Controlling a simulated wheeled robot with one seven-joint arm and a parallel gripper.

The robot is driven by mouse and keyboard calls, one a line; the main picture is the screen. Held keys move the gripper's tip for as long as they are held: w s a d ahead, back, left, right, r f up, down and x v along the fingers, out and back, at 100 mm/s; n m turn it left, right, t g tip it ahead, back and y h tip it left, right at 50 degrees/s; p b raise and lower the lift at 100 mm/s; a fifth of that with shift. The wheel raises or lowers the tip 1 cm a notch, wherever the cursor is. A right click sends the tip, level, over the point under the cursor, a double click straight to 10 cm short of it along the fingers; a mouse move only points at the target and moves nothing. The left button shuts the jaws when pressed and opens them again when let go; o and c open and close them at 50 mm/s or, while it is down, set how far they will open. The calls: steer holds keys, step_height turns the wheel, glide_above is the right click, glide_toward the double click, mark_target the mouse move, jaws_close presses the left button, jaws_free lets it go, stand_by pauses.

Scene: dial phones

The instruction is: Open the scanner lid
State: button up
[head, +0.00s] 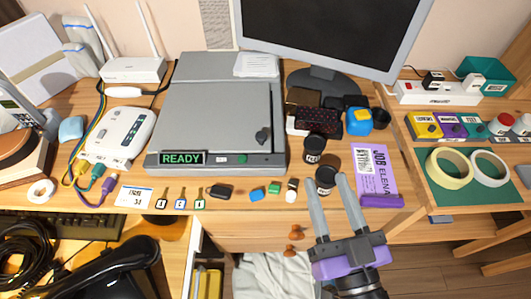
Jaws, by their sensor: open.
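The grey flatbed scanner (172,105) stands on the wooden desk, left of centre in the head view. Its lid (222,115) looks closed and lies flat. A dark latch or handle (262,136) sits near the lid's right front corner. The front panel shows a green READY display (183,157). My gripper (330,196), purple with grey fingers, is open and empty. It is at the desk's front edge, right of and nearer than the scanner, apart from it. Its fingertips are near a black jar (326,180); I cannot tell whether they touch.
A second black jar (314,149) stands close to the scanner's right side. A monitor (335,30) rises behind. A paper stack (257,64) lies at the scanner's back right. Small blocks and keys (180,199) lie in front. A white router box (120,134) stands at left.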

mark_target(263, 139)
steer(key=w+a, duration=0.1)
steer(key=a, duration=0.1)
steer(key=w+a+n+y+b, duration=0.1)
steer(key=w+a, duration=0.1)
steer(key=w+a+n+g+y, duration=0.1)
steer(key=w+a, duration=0.1)
steer(key=shift+a+f+b, duration=0.1)
steer(key=shift+f+b, duration=0.1)
steer(key=shift+b, duration=0.1)
steer(key=shift+s+a+f+n+g+y, duration=0.1)
steer(key=shift+a+f+n+g+y, duration=0.2)
steer(key=shift+f, duration=0.25)
steer(key=shift+a+f+n+g+y, duration=0.2)
steer(key=shift+a+f+n+g, duration=0.1)
steer(key=shift+a+f+g, duration=0.15)
steer(key=shift+f, duration=0.2)
steer(key=shift+p+x, duration=0.35)
steer(key=shift+x, duration=3.5)
steer(key=shift+d, duration=0.1)
jaws_close()
steer(key=shift+f, duration=0.1)
